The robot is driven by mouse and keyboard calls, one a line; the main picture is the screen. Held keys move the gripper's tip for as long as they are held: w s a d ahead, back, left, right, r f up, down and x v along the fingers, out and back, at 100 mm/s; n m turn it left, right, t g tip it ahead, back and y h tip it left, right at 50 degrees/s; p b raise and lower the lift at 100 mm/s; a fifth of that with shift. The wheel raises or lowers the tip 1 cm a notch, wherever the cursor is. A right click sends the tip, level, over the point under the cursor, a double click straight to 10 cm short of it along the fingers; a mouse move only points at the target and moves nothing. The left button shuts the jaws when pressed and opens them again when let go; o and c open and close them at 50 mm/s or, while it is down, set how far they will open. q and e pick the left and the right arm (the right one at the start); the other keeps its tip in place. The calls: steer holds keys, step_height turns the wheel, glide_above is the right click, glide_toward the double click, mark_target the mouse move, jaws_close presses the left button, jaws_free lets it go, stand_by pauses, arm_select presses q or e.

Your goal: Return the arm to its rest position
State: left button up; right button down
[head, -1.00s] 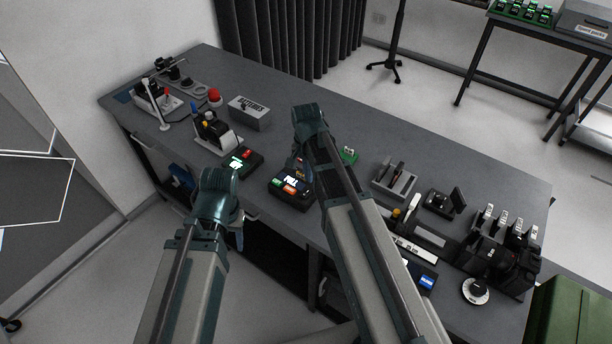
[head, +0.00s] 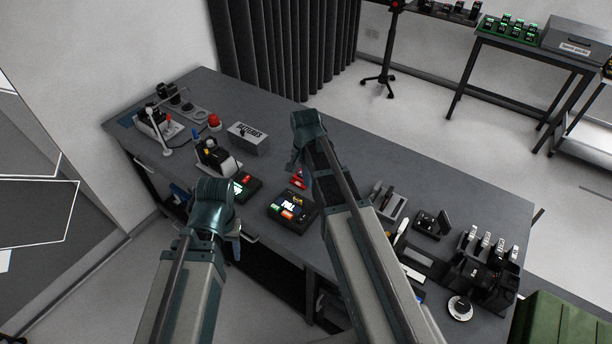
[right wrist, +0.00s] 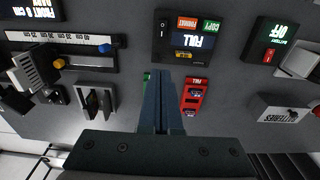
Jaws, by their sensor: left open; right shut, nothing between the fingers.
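My right arm reaches over the workbench (head: 400,175). Its gripper (head: 299,168) is shut and empty, and the right wrist view shows its fingers (right wrist: 162,100) pressed together above the bench. In that view the fingers overlap a small green item and lie beside a red holder (right wrist: 195,97). The red holder also shows just below the gripper in the head view (head: 298,181). My left gripper (head: 236,248) hangs low at the bench's front edge, mostly hidden behind its own wrist. It is open, and I see nothing held in it.
A black box reading FULL (head: 292,207) stands near the front edge. A batteries box (head: 248,138), a lever device (head: 212,158) and a box with a green display (head: 246,187) are to the left. Black units with a dial (head: 460,308) crowd the right end. The back middle is clear.

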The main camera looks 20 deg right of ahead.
arm_select(q)
step_height(320, 180, down, 8)
steer(key=b, duration=0.7)
steer(key=shift+b, duration=0.4)
arm_select(e)
steer(key=s+a+f+n, duration=0.4)
steer(key=s+a+n, duration=0.3)
steer(key=s, duration=0.1)
steer(key=s+a+f+n, duration=0.3)
steer(key=s+a+n, duration=0.4)
steer(key=s, duration=0.1)
steer(key=shift+s+a+f+g+h, duration=0.3)
steer(key=shift+s+f+h, duration=0.05)
steer(key=shift+s+h, duration=0.05)
arm_select(q)
steer(key=shift+r, duration=0.1)
